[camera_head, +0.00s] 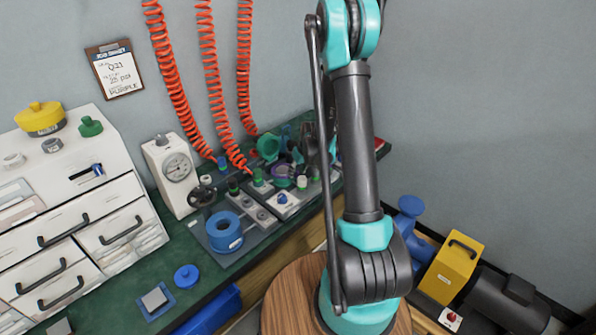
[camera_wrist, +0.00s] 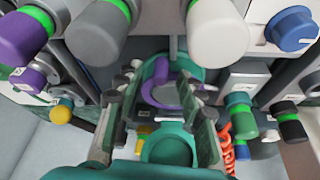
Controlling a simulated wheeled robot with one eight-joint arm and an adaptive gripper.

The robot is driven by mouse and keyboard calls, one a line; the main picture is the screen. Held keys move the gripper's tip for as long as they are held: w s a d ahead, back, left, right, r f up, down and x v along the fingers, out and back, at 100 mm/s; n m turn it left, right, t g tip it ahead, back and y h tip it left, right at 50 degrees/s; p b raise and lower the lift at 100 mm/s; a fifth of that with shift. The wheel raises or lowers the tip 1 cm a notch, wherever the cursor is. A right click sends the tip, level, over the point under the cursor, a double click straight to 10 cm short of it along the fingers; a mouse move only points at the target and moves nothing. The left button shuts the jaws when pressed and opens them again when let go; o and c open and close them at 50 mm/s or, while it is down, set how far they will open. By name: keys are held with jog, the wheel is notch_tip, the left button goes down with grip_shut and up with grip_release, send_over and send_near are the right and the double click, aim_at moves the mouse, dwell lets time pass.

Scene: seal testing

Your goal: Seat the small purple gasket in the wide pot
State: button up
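A purple ring-shaped gasket (camera_wrist: 160,92) shows in the wrist view, just past and between my fingertips, over a teal round part. My gripper (camera_wrist: 159,84) has its two grey fingers spread apart. I see no firm contact with the purple ring, and the right fingertip overlaps its edge. In the head view a purple piece (camera_head: 281,177) shows low among the fittings at the back of the bench, partly hidden. My arm hides part of that area. A wide blue round pot-like piece (camera_head: 224,232) with an open centre stands on a grey tray left of there. I cannot tell which vessel is the wide pot.
Valve blocks with coloured knobs (camera_head: 260,183) crowd the bench around my gripper. A pressure gauge (camera_head: 177,166) stands left of the tray. Red coiled hoses (camera_head: 212,80) hang behind.

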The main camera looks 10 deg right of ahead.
jog(key=shift+r, duration=0.1)
jog(key=v, duration=1.1)
jog(key=shift+s+r, duration=0.2)
jog(key=shift+r, duration=0.15)
jog(key=shift+d, duration=0.1)
jog(key=s+d+r+m+h, duration=0.1)
jog(key=s+m, duration=0.3)
jog(key=s, duration=2.3)
jog(key=shift+r+h, duration=0.3)
jog(key=shift+r, duration=0.3)
jog(key=shift+w, duration=0.1)
